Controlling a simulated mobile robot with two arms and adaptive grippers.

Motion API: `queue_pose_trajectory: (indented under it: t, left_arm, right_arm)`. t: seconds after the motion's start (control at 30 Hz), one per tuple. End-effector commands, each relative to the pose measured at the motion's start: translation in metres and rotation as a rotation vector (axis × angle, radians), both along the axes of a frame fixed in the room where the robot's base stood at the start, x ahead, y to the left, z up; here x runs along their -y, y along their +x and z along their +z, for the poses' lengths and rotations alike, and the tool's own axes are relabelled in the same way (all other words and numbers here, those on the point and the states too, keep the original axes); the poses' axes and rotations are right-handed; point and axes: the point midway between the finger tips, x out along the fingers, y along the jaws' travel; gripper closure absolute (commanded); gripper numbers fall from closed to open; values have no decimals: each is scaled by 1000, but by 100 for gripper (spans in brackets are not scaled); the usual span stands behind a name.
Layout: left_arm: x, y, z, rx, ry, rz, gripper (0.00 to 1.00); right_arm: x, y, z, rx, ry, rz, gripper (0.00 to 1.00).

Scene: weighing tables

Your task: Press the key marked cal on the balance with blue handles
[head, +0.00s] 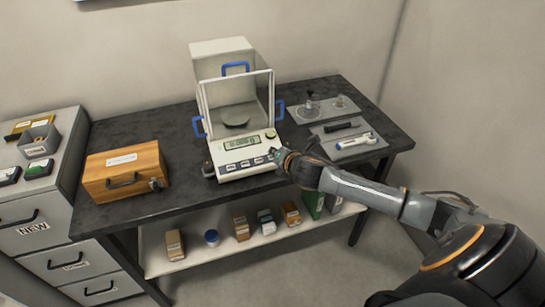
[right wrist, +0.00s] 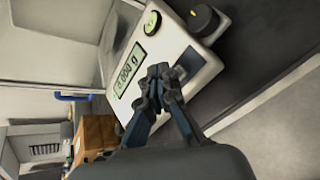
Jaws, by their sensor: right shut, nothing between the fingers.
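The balance with blue handles (head: 236,120) stands at the middle of the dark table. Its front panel (head: 243,168) carries a lit display (head: 241,142) and a row of small keys (head: 243,164) whose marks are too small to read. My right gripper (head: 277,155) is shut and empty at the right end of the panel. Its fingertips (right wrist: 160,72) hide part of the panel; I cannot tell whether they touch it. My left gripper is out of view.
A wooden box (head: 125,171) stands left of the balance. Grey mats with small glassware (head: 312,106) and tools (head: 354,140) lie to the right. A lower shelf (head: 155,240) holds several small boxes. A drawer cabinet (head: 40,205) stands at far left.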

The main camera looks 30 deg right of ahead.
Motion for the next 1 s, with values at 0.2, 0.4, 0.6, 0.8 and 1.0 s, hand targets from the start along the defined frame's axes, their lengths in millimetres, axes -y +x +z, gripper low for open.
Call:
queue_pose_trajectory:
  t: [0.2, 0.4, 0.6, 0.8, 1.0]
  left_arm:
    - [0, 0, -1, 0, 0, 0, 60]
    - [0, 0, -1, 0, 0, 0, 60]
    - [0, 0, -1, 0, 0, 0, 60]
    - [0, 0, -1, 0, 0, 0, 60]
    - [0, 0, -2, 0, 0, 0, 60]
  right_arm:
    - [1, 2, -5, -1, 1, -1, 100]
    - [1, 2, -8, 1, 0, -1, 100]
    - [1, 2, -8, 0, 0, 0, 100]
    - [1, 3, -9, 0, 0, 0, 100]
    - [1, 4, -12, 1, 0, 1, 100]
